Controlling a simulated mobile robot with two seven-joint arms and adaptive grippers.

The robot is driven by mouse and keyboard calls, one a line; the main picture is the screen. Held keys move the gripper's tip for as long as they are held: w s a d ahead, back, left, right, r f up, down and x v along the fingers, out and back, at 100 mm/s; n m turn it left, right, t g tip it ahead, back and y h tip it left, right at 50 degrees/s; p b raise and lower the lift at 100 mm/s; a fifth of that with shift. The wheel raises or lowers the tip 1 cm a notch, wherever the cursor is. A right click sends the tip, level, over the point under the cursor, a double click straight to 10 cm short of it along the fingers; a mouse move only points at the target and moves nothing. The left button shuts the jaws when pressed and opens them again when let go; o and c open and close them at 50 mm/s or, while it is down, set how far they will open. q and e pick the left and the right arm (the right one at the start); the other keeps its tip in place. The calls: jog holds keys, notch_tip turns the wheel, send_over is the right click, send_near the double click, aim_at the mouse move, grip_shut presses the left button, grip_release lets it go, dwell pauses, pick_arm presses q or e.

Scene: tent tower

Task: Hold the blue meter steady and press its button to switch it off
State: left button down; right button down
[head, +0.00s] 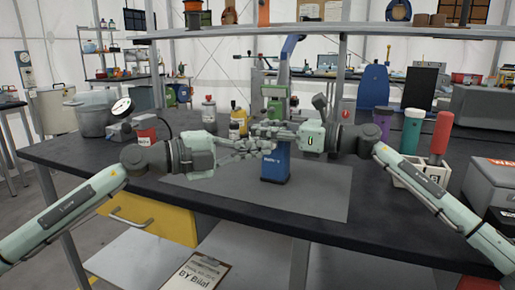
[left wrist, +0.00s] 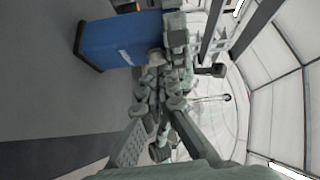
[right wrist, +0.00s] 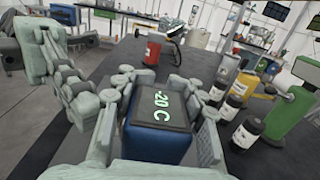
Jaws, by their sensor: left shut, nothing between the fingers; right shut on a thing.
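The blue meter (head: 275,168) stands upright on the grey mat (head: 325,192). In the right wrist view its dark top display reads "-20 C" in lit green digits, above the blue body (right wrist: 155,143). My right gripper (head: 262,131) is shut on the meter's upper part, one finger on each side. My left gripper (head: 268,146) is shut and empty, close in front of the meter in the head view. In the left wrist view its closed fingertips (left wrist: 158,84) are near the blue body (left wrist: 125,42); I cannot tell whether they touch. I cannot make out the button.
Several bottles (head: 238,120) and a green stand (head: 277,92) are behind the meter. A white holder (head: 418,175) with coloured tubes stands at the right. The mat's front is clear.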

pick_arm(q)
jog(key=shift+w, duration=0.1)
jog(key=shift+w+d, duration=0.15)
jog(key=shift+w, duration=0.35)
jog(key=shift+w+d, duration=0.15)
jog(key=shift+w, duration=0.35)
pick_arm(e)
jog(key=shift+s+a, duration=0.15)
jog(key=shift+a, duration=0.05)
jog(key=shift+s, duration=0.1)
pick_arm(q)
jog(key=shift+a, duration=0.15)
pick_arm(e)
jog(key=shift+a, duration=0.1)
pick_arm(q)
jog(key=v, duration=0.7)
jog(key=shift+s+a, duration=0.2)
jog(key=shift+s, duration=0.25)
pick_arm(e)
jog(key=shift+w+d, duration=0.25)
jog(key=shift+d, duration=0.05)
